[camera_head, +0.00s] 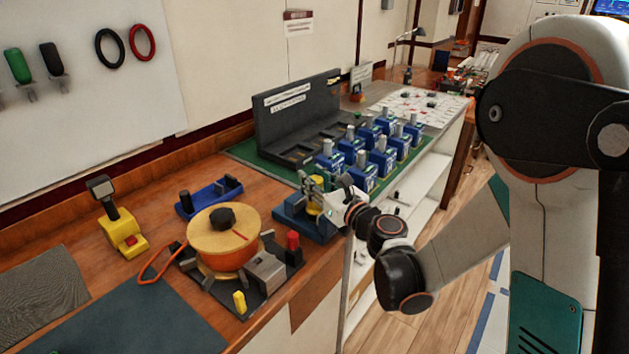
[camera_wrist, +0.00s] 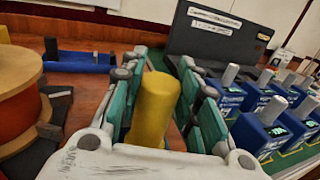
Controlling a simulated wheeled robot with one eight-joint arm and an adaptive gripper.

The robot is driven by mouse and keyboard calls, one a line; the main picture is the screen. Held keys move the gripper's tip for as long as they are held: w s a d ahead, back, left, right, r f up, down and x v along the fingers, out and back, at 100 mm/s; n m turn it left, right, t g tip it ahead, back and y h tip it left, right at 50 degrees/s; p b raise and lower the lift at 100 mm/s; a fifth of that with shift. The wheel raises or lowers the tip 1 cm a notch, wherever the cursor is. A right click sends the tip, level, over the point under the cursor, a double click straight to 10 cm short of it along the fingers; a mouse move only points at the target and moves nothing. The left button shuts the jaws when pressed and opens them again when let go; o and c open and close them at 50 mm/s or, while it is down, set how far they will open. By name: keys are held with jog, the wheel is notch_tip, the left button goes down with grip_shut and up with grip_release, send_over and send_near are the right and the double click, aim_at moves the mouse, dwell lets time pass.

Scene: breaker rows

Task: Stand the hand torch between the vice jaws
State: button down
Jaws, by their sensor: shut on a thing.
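My gripper (camera_head: 318,192) is at the bench's front edge, left of the breaker rows. In the wrist view, its teal-padded fingers (camera_wrist: 155,105) are shut on a yellow cylinder, which looks like the hand torch (camera_wrist: 154,108). The torch's rounded end points up and away, and its other end is hidden. A blue block (camera_head: 292,214) sits beside and below my gripper; I cannot tell whether the torch touches it. A low blue fixture with dark upright pieces, perhaps the vice (camera_head: 212,197), stands apart to the left. It also shows in the wrist view (camera_wrist: 85,62).
An orange reel with a wooden top (camera_head: 222,236) stands on a dark plate with a grey block (camera_head: 265,270) and red and yellow pieces. Several blue breakers (camera_head: 365,172) stand in rows to the right. A yellow device (camera_head: 123,235) stands at left. Bare wood lies between.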

jog(key=shift+f, duration=0.2)
jog(key=c, duration=1.1)
grip_release()
jog(key=shift+o, duration=0.2)
jog(key=s+d+n+g+h, duration=0.2)
jog(key=s+d+n, duration=0.4)
jog(key=s+n, duration=0.3)
jog(key=s+d+n+g+h, duration=0.3)
jog(key=s+d+n+h, duration=0.2)
jog(key=s+n, duration=0.5)
jog(key=s+d+n+g+h, duration=0.2)
jog(key=s+d+n+h, duration=0.1)
jog(key=s+d+n, duration=0.5)
jog(key=s+n, duration=0.2)
jog(key=s, duration=0.2)
jog(key=shift+s+d+g, duration=0.15)
jog(key=shift+d+g, duration=0.2)
jog(key=shift+g, duration=0.05)
